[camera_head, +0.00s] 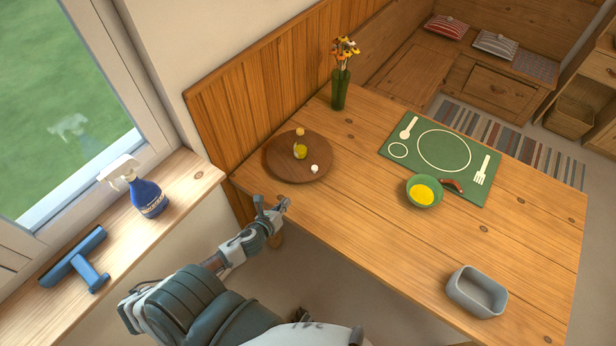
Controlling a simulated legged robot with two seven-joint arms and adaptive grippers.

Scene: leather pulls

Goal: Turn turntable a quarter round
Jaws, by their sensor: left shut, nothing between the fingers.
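The turntable (281,168) is a round dark-brown wooden disc near the left corner of the wooden table. A small jar with yellow contents (300,151), a yellowish round item (300,131) and a small white item (314,168) stand on it. My left gripper (284,203) is shut and empty. It appears in front of the table's near-left edge, below the turntable in the picture and apart from it. My right gripper is not in view.
A green vase with flowers (340,90) stands behind the turntable. A green placemat (404,155), a green bowl with yellow contents (424,191) and a grey tub (476,292) are farther right. A spray bottle (149,197) and blue squeegee (80,262) occupy the windowsill. The middle tabletop is clear.

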